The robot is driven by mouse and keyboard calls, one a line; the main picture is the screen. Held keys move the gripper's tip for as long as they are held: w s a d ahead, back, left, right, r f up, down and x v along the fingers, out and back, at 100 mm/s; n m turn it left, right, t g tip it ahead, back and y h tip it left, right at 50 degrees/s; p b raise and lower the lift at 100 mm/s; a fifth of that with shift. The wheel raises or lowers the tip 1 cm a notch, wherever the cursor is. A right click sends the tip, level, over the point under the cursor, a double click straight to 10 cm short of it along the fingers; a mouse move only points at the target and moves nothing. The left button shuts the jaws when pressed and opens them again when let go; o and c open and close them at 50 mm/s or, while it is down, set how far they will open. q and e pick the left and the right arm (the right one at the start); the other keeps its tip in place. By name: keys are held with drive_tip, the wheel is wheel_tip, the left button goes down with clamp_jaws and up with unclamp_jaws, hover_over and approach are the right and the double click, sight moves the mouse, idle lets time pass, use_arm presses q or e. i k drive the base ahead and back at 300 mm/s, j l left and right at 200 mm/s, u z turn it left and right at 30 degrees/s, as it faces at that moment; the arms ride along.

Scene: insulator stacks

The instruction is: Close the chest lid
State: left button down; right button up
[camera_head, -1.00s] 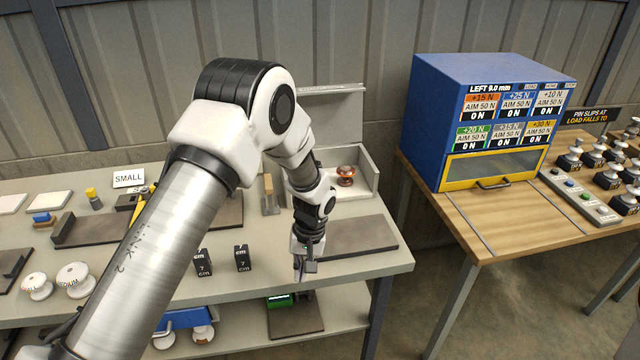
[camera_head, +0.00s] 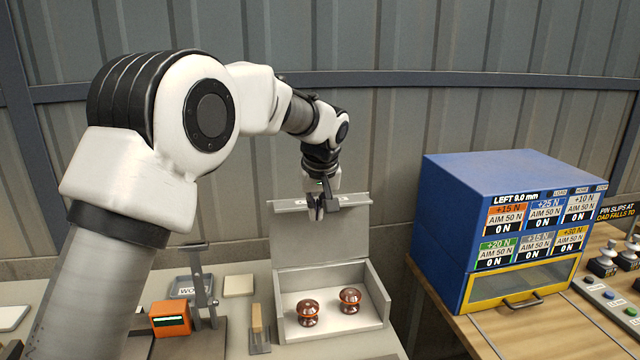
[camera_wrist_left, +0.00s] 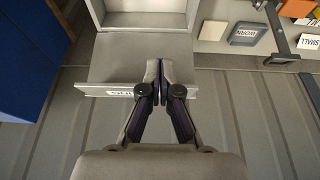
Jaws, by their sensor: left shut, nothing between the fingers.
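The chest (camera_head: 287,323) is a light grey open box at the back of the left table. Two red-brown insulators (camera_head: 308,311) and (camera_head: 350,299) stand inside it. Its lid (camera_head: 318,243) stands up open at the back, with a lip along its top edge. My left gripper (camera_head: 318,217) is shut and empty at the upper part of the lid, near the lip. In the left wrist view the shut fingertips (camera_wrist_left: 160,66) overlap the lid (camera_wrist_left: 113,71) beside a partly covered label; I cannot tell if they touch it. My right gripper is not in view.
A blue cabinet (camera_head: 450,220) with force readouts stands on the wooden table at right. Left of the chest are an orange device (camera_head: 170,318), a grey stand (camera_head: 203,285) and a small brush-like tool (camera_head: 258,330). A corrugated wall rises behind the lid.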

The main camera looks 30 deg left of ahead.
sight(295, 239)
drive_tip(key=i+j, duration=0.55)
drive_tip(key=i, duration=0.25)
